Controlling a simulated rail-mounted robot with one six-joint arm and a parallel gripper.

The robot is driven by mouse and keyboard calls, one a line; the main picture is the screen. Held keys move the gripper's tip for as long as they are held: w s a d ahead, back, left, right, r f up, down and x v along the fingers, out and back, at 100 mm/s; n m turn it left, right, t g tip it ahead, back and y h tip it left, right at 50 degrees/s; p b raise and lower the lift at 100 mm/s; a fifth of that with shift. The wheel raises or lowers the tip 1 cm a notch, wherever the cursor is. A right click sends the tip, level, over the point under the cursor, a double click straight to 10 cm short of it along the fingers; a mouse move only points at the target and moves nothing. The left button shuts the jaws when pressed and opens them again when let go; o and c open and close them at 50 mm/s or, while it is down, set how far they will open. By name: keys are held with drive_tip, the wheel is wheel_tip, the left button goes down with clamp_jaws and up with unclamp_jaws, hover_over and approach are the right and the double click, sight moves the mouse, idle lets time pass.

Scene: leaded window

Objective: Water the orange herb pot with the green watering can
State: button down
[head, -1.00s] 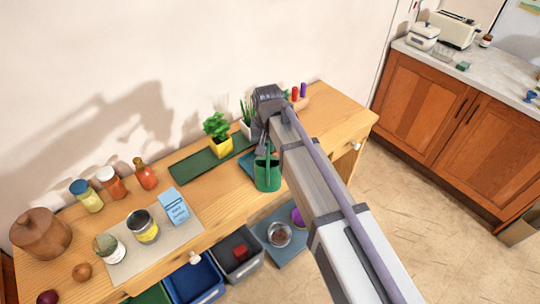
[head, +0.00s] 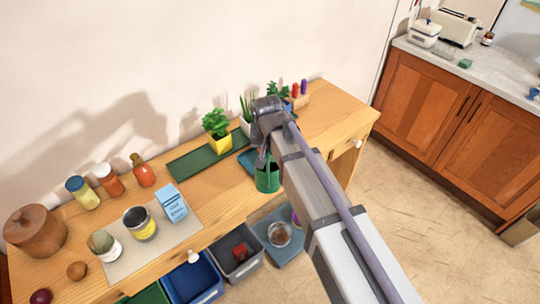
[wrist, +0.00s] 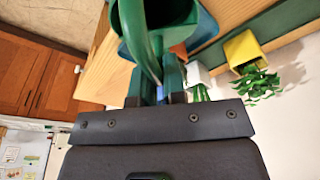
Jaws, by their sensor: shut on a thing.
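The green watering can (head: 268,181) hangs at my gripper (head: 264,152), in front of the planters near the table's front edge. In the wrist view the can (wrist: 132,22) fills the top, its open mouth visible. My gripper (wrist: 157,94) is shut on its handle. I cannot tell how high the can is above the table. No orange pot shows clearly. A yellow pot (head: 221,145) with a leafy herb stands on a dark green strip. A white pot (head: 245,126) with spiky leaves stands to its right. A leafy plant (head: 277,89) behind my wrist has its pot mostly hidden; a bit of blue shows there.
A teal tray (head: 247,163) lies behind the can. Jars, a bottle (head: 143,170), a tin (head: 140,223) and a blue box (head: 171,202) stand at the left. Bins (head: 192,279) sit below the front edge. A wooden block (head: 300,101) with coloured items is behind right.

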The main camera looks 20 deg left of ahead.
drive_tip(key=shift+r, duration=0.15)
wheel_tip(320, 180, up, 6)
drive_tip(key=p, duration=0.6)
drive_tip(key=shift+f, duration=0.2)
drive_tip(key=shift+s+d+f+t+b, duration=0.1)
drive_tip(key=shift+s+f+t+b, duration=0.1)
drive_tip(key=shift+f+b, duration=0.3)
drive_tip(key=shift+s+d+f+t+b, duration=0.1)
drive_tip(key=shift+f+t+b, duration=0.1)
drive_tip(key=shift+f+b, duration=0.25)
drive_tip(key=shift+s+f+t+y+b, duration=0.25)
drive_tip(key=shift+f+t+b, duration=0.25)
drive_tip(key=shift+b, duration=0.4)
drive_tip(key=shift+w+r, duration=0.1)
